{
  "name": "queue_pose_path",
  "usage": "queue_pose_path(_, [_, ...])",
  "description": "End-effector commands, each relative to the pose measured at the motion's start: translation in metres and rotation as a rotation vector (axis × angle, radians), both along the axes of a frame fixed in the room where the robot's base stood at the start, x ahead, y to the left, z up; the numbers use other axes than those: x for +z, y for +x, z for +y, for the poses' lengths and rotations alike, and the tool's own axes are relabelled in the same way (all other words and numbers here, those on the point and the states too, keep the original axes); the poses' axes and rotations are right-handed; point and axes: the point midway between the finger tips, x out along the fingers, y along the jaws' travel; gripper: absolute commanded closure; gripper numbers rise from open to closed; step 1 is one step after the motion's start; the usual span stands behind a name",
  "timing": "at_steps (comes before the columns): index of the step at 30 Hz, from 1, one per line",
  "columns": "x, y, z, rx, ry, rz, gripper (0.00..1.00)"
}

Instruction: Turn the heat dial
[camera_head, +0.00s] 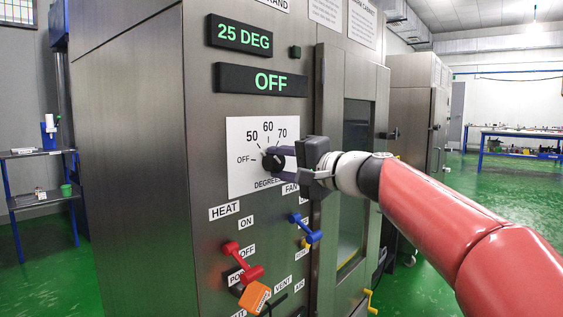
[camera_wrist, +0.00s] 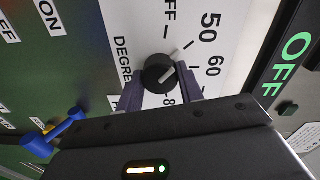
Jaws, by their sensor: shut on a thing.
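The heat dial is a round black knob (camera_wrist: 158,72) on a white scale plate (camera_head: 238,185) marked OFF, 50, 60, 70 and DEGREES. Its light pointer mark appears turned roughly toward 50 in the wrist view. In the head view the knob (camera_head: 270,162) is partly covered by my fingers. My gripper (camera_head: 283,158) is shut on the knob, with one finger on each side; this shows in the wrist view too (camera_wrist: 160,84). Above the dial, a green display (camera_head: 243,35) reads 25 DEG and another (camera_head: 262,80) reads OFF.
Below the dial are a red lever (camera_head: 243,262), a blue lever (camera_head: 306,228) and an orange tag (camera_head: 254,297). A cabinet door with a window (camera_head: 356,130) lies right of the panel. A shelf (camera_head: 40,153) stands far left; green floor is open at right.

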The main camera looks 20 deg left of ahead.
Motion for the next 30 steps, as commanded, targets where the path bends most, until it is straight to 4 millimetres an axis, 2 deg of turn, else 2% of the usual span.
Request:
queue_pose_path(9, [-0.0010,0.0006,-0.0006,-0.001,0.035,0.089,0.86])
queue_pose_path(22, [-0.0016,0.0008,-0.0005,-0.001,0.039,0.099,0.86])
queue_pose_path(23, [-0.0016,0.0008,-0.0005,-0.001,0.039,0.099,0.62])
queue_pose_path(27, [-0.0013,0.0006,-0.0005,-0.001,0.039,0.098,0.44])
queue_pose_path(30, [-0.0010,0.0005,-0.0003,-0.001,0.039,0.097,0.41])
